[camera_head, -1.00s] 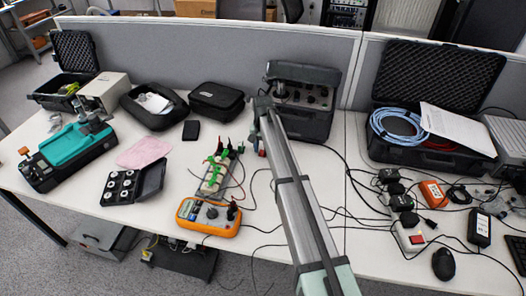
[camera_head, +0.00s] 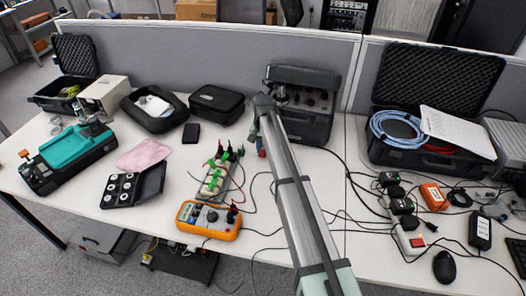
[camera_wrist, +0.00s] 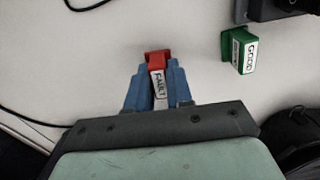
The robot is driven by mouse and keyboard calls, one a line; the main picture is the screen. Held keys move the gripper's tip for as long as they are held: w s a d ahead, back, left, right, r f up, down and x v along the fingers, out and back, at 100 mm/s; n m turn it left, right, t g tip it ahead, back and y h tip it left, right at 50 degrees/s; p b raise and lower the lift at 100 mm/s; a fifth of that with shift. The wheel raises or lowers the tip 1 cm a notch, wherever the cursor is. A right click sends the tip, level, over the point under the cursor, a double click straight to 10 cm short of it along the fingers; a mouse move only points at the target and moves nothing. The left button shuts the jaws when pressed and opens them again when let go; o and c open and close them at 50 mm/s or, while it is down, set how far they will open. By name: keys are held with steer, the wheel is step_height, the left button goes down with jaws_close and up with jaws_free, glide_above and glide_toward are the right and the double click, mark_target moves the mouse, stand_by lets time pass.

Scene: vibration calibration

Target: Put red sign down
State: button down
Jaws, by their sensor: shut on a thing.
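In the wrist view, my gripper (camera_wrist: 155,90) has its blue fingers on either side of the red sign (camera_wrist: 154,58). The sign has a red top and a white label reading FAULT. The pale table surface lies below it; I cannot tell whether the sign touches it. A green sign (camera_wrist: 240,50) with a white GOOD label is to the right, apart from my gripper. In the head view, my arm hides most of the gripper area in front of the dark control box (camera_head: 305,125).
An orange meter (camera_head: 208,219) and a strip with green clips (camera_head: 214,178) are left of my arm, with loose cables around them. Black cases (camera_head: 217,103) stand at the back. A dark object fills the wrist view's upper right corner.

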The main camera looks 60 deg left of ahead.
step_height(320, 180, up, 7)
steer(key=shift+r, duration=0.1)
steer(key=s+r, duration=0.1)
steer(key=s, duration=0.1)
glide_above(241, 183)
steer(key=shift+n, duration=0.3)
steer(key=shift+s+f, duration=0.1)
steer(key=shift+f, duration=4.6)
steer(key=shift+f, duration=0.1)
steer(key=c, duration=1)
jaws_free()
